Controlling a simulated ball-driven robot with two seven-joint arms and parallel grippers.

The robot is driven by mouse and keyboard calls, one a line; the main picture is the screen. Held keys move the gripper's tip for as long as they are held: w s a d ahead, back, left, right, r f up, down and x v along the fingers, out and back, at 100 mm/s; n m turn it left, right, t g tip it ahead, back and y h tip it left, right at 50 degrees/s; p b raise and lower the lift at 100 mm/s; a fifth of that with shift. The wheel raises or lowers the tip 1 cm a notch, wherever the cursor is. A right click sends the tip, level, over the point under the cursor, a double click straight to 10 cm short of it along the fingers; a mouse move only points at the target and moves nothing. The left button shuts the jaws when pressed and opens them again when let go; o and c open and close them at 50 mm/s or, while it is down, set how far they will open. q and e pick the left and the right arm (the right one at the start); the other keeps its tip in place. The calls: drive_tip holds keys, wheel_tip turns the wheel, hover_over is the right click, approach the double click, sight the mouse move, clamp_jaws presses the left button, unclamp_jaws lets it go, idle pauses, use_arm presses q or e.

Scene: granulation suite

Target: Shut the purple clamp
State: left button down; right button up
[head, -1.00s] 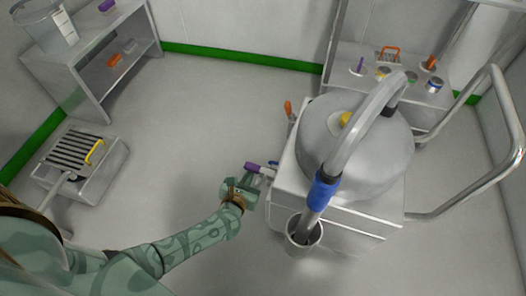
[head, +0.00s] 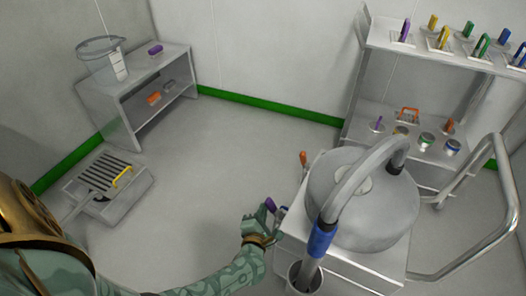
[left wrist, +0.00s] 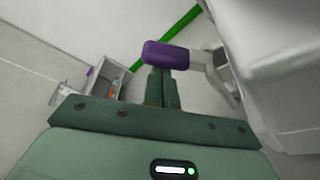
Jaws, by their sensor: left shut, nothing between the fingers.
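The purple clamp handle (head: 270,204) sticks out from the left side of the steel machine with the round vessel (head: 335,208). In the left wrist view the purple handle (left wrist: 166,55) lies across the top of my fingers, joined to a grey metal lever (left wrist: 214,74). My left gripper (head: 262,216) is shut and empty, right at the handle. In the left wrist view its closed fingertips (left wrist: 159,74) meet the handle's lower edge; I cannot tell whether they touch. The handle hides the very tips. My right gripper is not in view.
An orange handle (head: 303,159) stands on the machine's far side. A blue-collared hose (head: 321,240) runs down into a cup at its front. A rack with coloured items (head: 412,40) stands at back right, a steel shelf (head: 130,95) at back left. The floor between is clear.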

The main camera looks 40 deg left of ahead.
use_arm(q)
drive_tip(key=shift+w+d+r+m+t+y+b, duration=0.1)
drive_tip(key=shift+d+r+m+t+y+b, duration=0.2)
drive_tip(key=shift+m, duration=0.75)
drive_tip(key=shift+d+r+m+t+y+b, duration=0.2)
drive_tip(key=shift+d+r+m+y, duration=0.15)
drive_tip(key=shift+m, duration=0.7)
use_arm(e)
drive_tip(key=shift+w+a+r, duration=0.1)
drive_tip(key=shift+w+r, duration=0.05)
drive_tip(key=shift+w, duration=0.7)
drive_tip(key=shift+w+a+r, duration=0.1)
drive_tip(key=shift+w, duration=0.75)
use_arm(q)
drive_tip(key=shift+d, duration=0.1)
